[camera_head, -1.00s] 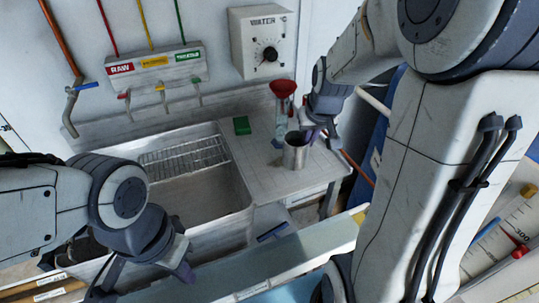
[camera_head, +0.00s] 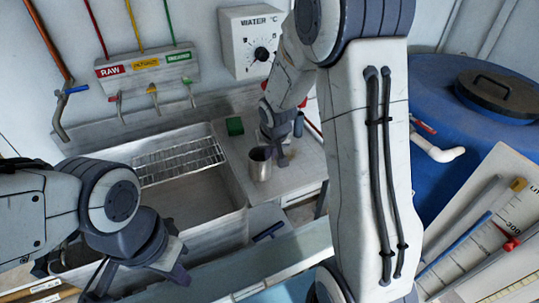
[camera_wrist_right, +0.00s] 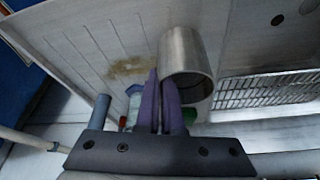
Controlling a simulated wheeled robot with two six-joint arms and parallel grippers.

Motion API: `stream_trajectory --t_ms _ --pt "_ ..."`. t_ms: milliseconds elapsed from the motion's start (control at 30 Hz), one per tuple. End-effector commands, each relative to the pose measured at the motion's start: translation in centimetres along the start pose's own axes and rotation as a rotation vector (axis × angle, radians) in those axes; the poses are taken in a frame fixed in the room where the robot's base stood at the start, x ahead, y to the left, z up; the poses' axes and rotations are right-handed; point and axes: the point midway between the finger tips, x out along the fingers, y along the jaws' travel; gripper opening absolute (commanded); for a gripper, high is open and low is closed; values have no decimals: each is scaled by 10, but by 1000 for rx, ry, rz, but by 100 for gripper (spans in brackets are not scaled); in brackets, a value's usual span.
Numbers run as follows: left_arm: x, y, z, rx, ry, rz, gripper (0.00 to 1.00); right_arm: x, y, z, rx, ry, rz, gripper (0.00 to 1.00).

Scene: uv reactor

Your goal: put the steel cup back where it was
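The steel cup (camera_head: 260,166) is upright over the counter beside the sink, near the sink's right edge. My right gripper (camera_head: 279,158) reaches down at the cup's right side. In the right wrist view the two purple fingers (camera_wrist_right: 163,105) are close together at the near left rim of the cup (camera_wrist_right: 187,50), one overlapping its mouth. They look shut on its wall, though the contact is partly hidden. Whether the cup's base touches the counter is unclear. My left gripper (camera_head: 178,274) hangs low at the left, apart from the cup; its finger gap is not clear.
A green block (camera_head: 235,126) lies on the counter behind the cup. The sink (camera_head: 190,190) with a wire rack (camera_head: 180,161) is left of it. A red-topped vessel is mostly hidden behind my right arm. A blue barrel (camera_head: 455,140) stands at right.

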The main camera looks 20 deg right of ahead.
Motion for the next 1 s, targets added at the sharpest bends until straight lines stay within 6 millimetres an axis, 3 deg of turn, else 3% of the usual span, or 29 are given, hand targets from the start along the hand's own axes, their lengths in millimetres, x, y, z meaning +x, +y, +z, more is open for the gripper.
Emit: stream_trajectory --t_ms 200,233,300,733,1000 --pt "5 0 0 0 0 0 0 4 0 1 1 2 0 0" --pt "4 0 0 0 0 0 0 4 0 1 1 0 0 8" --pt "3 0 0 0 0 0 0 2 0 1 1 0 0 34" --pt "-2 0 0 0 0 0 0 -5 0 -1 1 1 0 34" --pt "-6 0 0 0 0 0 0 -58 0 -2 2 7 -1 34"
